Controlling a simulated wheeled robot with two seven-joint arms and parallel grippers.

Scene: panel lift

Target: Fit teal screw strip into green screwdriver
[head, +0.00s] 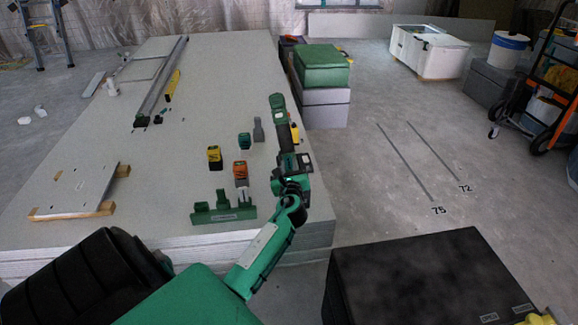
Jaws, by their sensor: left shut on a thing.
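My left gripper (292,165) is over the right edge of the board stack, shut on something. A green-and-black tool (279,108) extends away from it and looks like the green screwdriver. The fingers and their exact grip are too small to make out. A green rack (223,214) stands near the front edge of the stack, left of my gripper, with several small upright pieces in it. A small teal-and-black piece (244,141) stands farther back. I cannot tell which piece is the teal screw strip. My right gripper is not in view.
A yellow-black block (214,157), an orange-black block (240,172) and a grey piece (258,130) stand close by on the board stack (110,205). A plate on wooden blocks (78,190) lies left. A dark box (430,275) is at the lower right.

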